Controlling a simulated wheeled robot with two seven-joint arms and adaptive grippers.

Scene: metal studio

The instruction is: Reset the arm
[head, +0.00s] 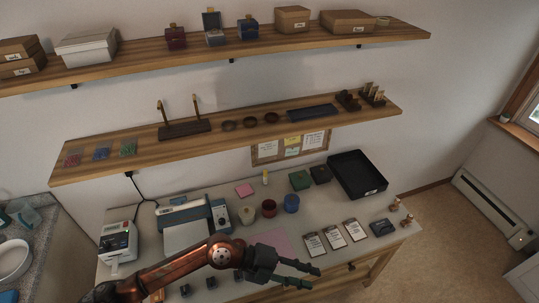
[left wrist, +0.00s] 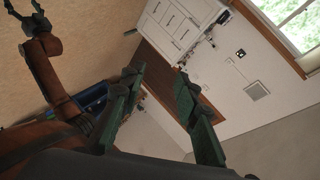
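My left arm (head: 187,268) is copper coloured and reaches in from the lower left of the head view, in front of the desk. Its dark left gripper (head: 314,278) points right with two fingers apart and nothing between them. In the left wrist view the left gripper (left wrist: 161,72) also shows two separated green-dark fingers, with only the room behind them. My right gripper (left wrist: 21,8) shows at the top left of the left wrist view, on a copper arm, with its fingers spread and empty. The right gripper is not in the head view.
The desk (head: 160,284) holds a label machine (head: 117,243), cups, cards (head: 334,238) and a black tray (head: 357,174). A lower shelf (head: 82,172) and an upper shelf (head: 130,57) hang above. A grey counter (head: 62,240) stands left. Floor (head: 455,235) is clear at right.

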